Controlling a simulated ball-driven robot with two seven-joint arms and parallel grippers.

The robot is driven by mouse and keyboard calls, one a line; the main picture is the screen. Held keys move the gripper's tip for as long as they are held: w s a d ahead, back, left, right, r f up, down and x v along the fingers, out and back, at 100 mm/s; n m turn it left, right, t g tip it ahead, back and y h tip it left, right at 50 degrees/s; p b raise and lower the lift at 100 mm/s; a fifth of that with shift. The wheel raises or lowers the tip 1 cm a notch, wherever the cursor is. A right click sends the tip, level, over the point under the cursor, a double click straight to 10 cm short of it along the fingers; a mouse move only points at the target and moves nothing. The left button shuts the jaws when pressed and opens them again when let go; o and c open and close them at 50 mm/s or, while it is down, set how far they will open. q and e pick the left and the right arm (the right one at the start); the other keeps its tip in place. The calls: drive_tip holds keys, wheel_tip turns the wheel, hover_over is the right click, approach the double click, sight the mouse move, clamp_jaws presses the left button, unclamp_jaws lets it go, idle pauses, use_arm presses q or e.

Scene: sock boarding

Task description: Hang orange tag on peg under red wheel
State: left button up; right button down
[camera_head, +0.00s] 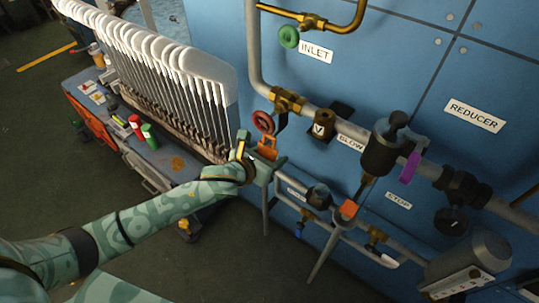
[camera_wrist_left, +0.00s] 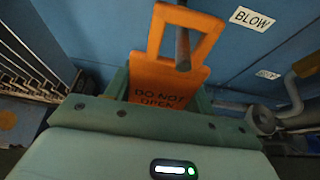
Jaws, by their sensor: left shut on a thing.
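The orange tag (camera_head: 268,147) is in my left gripper (camera_head: 262,164), just below the red wheel (camera_head: 263,122) on the brass valve. In the left wrist view the tag (camera_wrist_left: 166,72) reads "DO NOT OPEN" and has a rectangular opening at its top. My left gripper (camera_wrist_left: 160,95) is shut on its lower part, with a finger on each side. A dark peg (camera_wrist_left: 183,48) shows across the tag's opening, over its lower edge. I cannot tell whether the tag's weight rests on it. My right gripper is not in view.
Pipes and valves cover the blue panel (camera_head: 205,22), with a green wheel (camera_head: 289,37) above and a purple tag (camera_head: 410,167) to the right. A rack of white boards (camera_head: 150,50) stands on a bench at the left, close to my left arm.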

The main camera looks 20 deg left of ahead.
use_arm(q)
drive_tip(key=o, duration=1)
drive_tip(key=shift+o, duration=0.2)
drive_tip(key=shift+s+a+r, duration=0.1)
drive_tip(key=shift+s+r, duration=0.15)
drive_tip(key=shift+s, duration=0.05)
drive_tip(key=p+v, duration=0.5)
drive_tip(key=v, duration=1)
drive_tip(key=shift+s, duration=0.3)
drive_tip(key=shift+a, duration=0.1)
